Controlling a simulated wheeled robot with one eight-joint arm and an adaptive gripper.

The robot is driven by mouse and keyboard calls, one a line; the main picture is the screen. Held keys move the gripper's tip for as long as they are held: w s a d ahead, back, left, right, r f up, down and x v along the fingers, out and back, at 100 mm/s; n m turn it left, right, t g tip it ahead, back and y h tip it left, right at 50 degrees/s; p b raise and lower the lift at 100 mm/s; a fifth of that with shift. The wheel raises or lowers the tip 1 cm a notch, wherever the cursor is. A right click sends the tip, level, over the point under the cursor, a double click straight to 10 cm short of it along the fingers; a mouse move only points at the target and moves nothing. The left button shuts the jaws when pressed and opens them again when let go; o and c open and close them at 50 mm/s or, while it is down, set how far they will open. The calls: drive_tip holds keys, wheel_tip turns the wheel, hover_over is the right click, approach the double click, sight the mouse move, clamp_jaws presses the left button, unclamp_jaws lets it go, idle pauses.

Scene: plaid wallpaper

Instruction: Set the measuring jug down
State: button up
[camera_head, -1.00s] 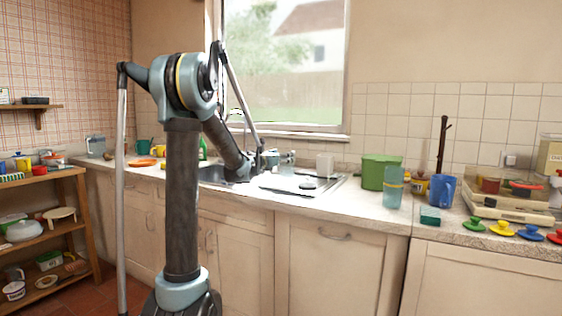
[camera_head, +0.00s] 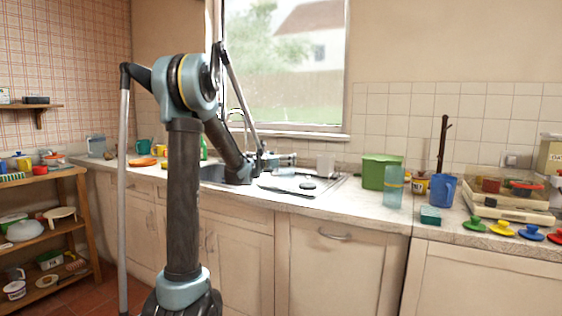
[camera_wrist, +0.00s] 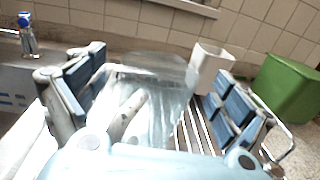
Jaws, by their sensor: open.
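The measuring jug (camera_wrist: 150,95) is clear and see-through. In the wrist view it lies between the two fingers of my gripper (camera_wrist: 160,70), which stand apart on either side of it. My gripper is open. In the head view the jug (camera_head: 287,160) is small and pale at the end of my gripper (camera_head: 272,161), above or on the drainer side of the sink (camera_head: 295,185). Whether its base touches the drainer, and whether a finger still touches its side, I cannot tell.
A white container (camera_wrist: 210,65) stands just beyond the jug on the right. A green bin (camera_wrist: 290,88) is further right. The sink tap (camera_wrist: 26,35) is at the left. A wire rack (camera_wrist: 190,135) runs under the right finger. The tiled wall is close behind.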

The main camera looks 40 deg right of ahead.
drive_tip(key=s+a+f+m+y, duration=0.1)
drive_tip(key=s+a+f+m, duration=0.15)
drive_tip(key=a, duration=0.55)
drive_tip(key=s+a+f+m+y, duration=0.1)
drive_tip(key=s+a+m, duration=0.15)
drive_tip(key=a, duration=0.65)
drive_tip(key=s+a+f+m+y, duration=0.1)
drive_tip(key=a+m, duration=0.2)
drive_tip(key=a, duration=0.5)
drive_tip(key=s+a+f+m+g+y, duration=0.1)
drive_tip(key=s+a+f+m+y, duration=0.3)
drive_tip(key=a, duration=0.9)
drive_tip(key=s+a+f+m+g+y, duration=0.1)
drive_tip(key=s+a+f+m+y, duration=0.3)
drive_tip(key=s+a+f, duration=0.5)
drive_tip(key=s+a+f+m+g+y, duration=0.1)
drive_tip(key=s+a+f+m+y, duration=0.4)
drive_tip(key=a+f, duration=0.4)
drive_tip(key=s+a+y, duration=0.1)
drive_tip(key=a, duration=0.6)
drive_tip(key=shift+s+a, duration=0.2)
drive_tip(key=shift+a, duration=0.15)
drive_tip(key=shift+f, duration=0.1)
drive_tip(key=shift+w+f, duration=0.2)
drive_tip(key=shift+w, duration=0.3)
